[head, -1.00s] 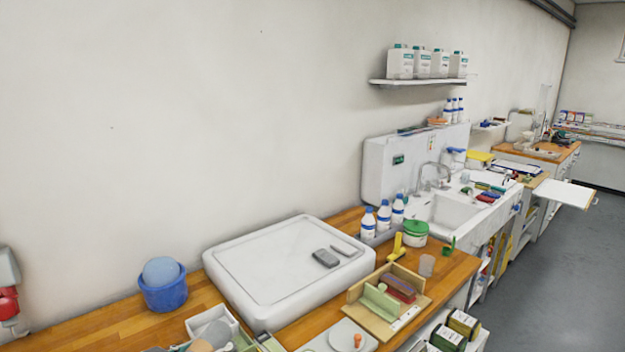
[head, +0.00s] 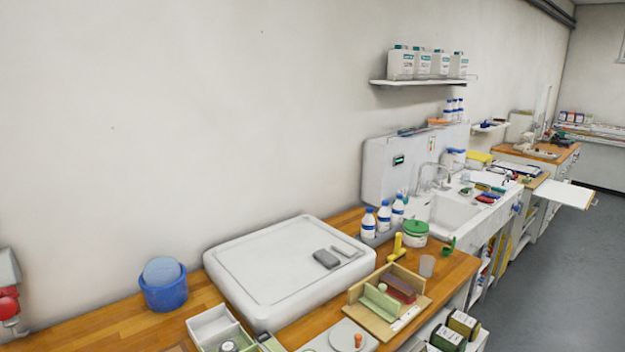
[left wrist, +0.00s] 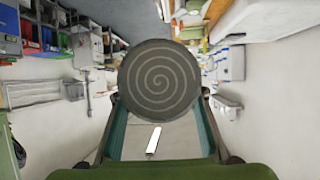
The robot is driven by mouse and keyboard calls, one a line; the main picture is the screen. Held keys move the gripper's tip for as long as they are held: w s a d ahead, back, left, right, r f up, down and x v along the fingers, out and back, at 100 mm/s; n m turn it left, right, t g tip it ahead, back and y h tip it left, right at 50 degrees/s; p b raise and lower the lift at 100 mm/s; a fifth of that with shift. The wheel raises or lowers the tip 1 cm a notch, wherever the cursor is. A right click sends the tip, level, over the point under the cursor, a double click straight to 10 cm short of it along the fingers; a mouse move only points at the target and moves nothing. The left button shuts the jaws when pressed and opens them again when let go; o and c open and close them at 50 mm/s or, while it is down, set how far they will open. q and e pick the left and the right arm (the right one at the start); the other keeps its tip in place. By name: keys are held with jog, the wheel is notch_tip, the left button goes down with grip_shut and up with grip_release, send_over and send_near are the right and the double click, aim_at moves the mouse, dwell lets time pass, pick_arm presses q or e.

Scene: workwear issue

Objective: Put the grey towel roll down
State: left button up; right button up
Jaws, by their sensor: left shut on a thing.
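The grey towel roll (left wrist: 158,80) shows end-on in the left wrist view, with a spiral on its round face. My left gripper (left wrist: 160,97) is shut on it, one finger on each side. The roll hides what lies straight behind it. What is under the roll, and whether it touches anything, I cannot tell. Neither the roll nor my grippers show in the head view.
A wooden worktop (head: 105,328) runs along the wall. It bears a blue bucket (head: 165,294), a large white slab (head: 285,262), a white divided box (head: 213,322) and a wooden holder (head: 372,320). A sink (head: 450,212) lies beyond. Grey floor is clear at right.

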pick_arm(q)
jog(key=shift+d+r, duration=0.25)
jog(key=shift+d, duration=0.7)
notch_tip(320, 180, down, 3)
jog(key=b, duration=0.3)
jog(key=shift+w+d+f, duration=0.1)
jog(key=shift+d+f, duration=0.05)
notch_tip(320, 180, down, 11)
jog(key=b, duration=1.1)
jog(key=shift+f, duration=0.2)
jog(key=shift+w+a, duration=0.1)
jog(key=shift+a, duration=0.15)
